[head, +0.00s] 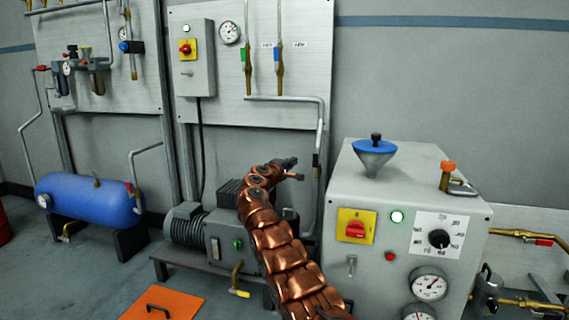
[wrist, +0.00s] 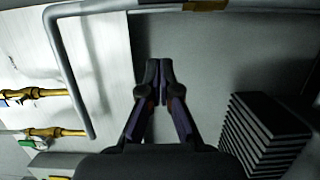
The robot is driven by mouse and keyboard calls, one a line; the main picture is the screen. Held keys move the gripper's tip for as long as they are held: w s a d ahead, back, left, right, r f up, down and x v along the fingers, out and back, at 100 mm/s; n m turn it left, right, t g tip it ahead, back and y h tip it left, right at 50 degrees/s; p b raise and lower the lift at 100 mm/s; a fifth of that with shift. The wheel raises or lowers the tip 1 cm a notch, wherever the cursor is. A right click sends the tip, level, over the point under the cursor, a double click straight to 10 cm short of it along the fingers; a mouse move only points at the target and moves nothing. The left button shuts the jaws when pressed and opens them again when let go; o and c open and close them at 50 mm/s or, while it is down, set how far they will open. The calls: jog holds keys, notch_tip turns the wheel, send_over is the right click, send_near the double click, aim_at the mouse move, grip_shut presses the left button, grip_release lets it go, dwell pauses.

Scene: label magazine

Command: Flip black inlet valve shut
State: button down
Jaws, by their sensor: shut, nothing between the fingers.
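A small valve with a dark handle (head: 316,172) sits on the grey pipe that drops at the right end of the middle wall panel; I take it as the black inlet valve. Its handle appears to hang along the pipe, but it is small. My gripper (head: 297,170) is just left of this valve, at the end of my copper arm; I cannot tell whether they touch. In the wrist view my gripper (wrist: 159,68) has its fingers together with nothing between them. A brass fitting (wrist: 205,5) on the pipe shows at that view's top edge; no black handle shows clearly.
The pump unit (head: 187,228) stands below my gripper. A grey control cabinet (head: 390,200) with a blue funnel (head: 374,150) stands close on the right. Green (head: 243,55) and blue (head: 277,54) valves are on the panel above. A blue tank (head: 85,197) is at left.

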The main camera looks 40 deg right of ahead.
aim_at(315, 161)
jog(key=s+d+p, duration=0.2)
jog(key=d+p, duration=0.3)
jog(key=p, duration=0.1)
jog(key=shift+d, duration=0.4)
